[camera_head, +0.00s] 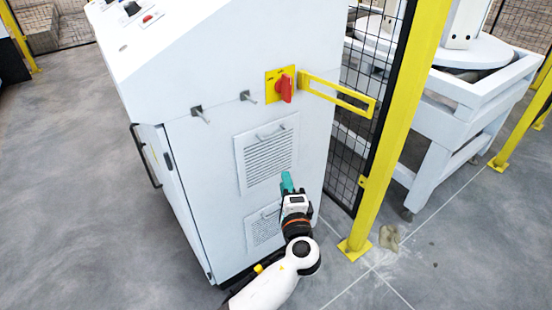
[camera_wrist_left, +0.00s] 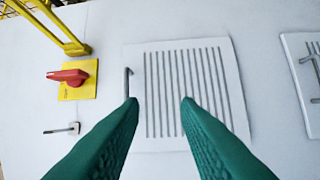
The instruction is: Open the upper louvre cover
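The upper louvre cover (camera_head: 268,158) is a white slatted panel lying flat on the front of the white cabinet (camera_head: 220,130). It fills the middle of the left wrist view (camera_wrist_left: 190,92), turned on its side. Its grey bar handle (camera_head: 270,134) runs along its top edge and shows left of the slats in the wrist view (camera_wrist_left: 127,83). My left gripper (camera_head: 287,182) is in front of the cover's lower right part. Its two green fingers (camera_wrist_left: 160,102) are apart with nothing between them; one fingertip overlaps the handle's end in the wrist view. My right gripper is out of view.
A lower louvre cover (camera_head: 263,228) is partly hidden by my left arm. Above the upper cover are a red switch (camera_head: 285,87), a yellow bracket (camera_head: 340,95) and small latches (camera_head: 198,112). A yellow post (camera_head: 400,120) and mesh fence stand at right. Floor at left is clear.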

